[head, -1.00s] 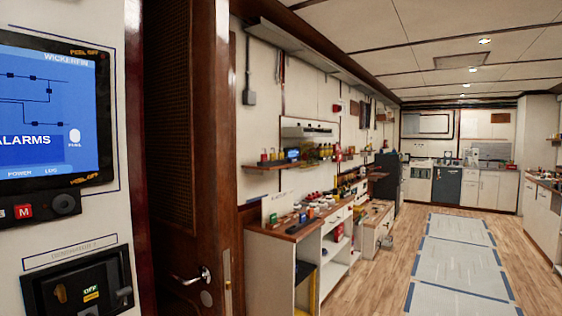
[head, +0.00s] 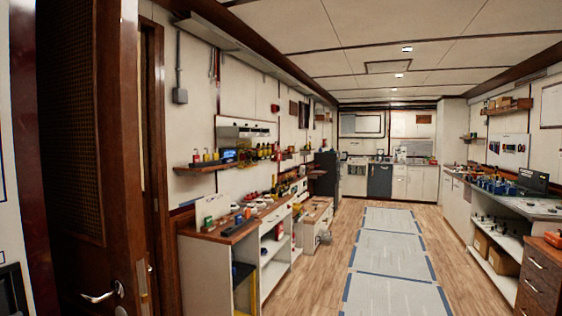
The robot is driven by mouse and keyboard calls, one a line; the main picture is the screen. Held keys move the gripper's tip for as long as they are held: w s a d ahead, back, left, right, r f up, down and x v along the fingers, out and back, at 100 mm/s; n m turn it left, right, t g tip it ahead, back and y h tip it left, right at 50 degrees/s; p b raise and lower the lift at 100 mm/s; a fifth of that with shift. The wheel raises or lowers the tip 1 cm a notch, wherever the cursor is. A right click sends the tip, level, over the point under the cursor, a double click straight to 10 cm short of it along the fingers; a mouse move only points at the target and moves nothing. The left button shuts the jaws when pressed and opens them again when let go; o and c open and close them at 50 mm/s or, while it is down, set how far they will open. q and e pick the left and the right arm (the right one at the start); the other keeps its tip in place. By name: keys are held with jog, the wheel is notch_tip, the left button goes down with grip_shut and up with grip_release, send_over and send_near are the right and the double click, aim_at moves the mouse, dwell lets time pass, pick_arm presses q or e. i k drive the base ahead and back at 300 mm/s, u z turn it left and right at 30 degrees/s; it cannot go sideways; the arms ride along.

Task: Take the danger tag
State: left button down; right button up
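I cannot make out a danger tag in the head view; small items on the shelves and benches are too far off to tell apart. Neither of my grippers shows in the view.
An open wooden door (head: 92,160) stands close at the left. A bench (head: 215,262) with small items runs along the left wall under a shelf (head: 207,167). Taped floor sheets (head: 390,257) line the clear aisle. A right-hand counter (head: 452,192) and wooden drawers (head: 541,278) flank it.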

aim_at(196, 158)
jog(key=z, duration=0.2)
jog(key=i, duration=2.75)
jog(key=u, duration=1.4)
jog(key=i, duration=0.4)
jog(key=u, duration=0.75)
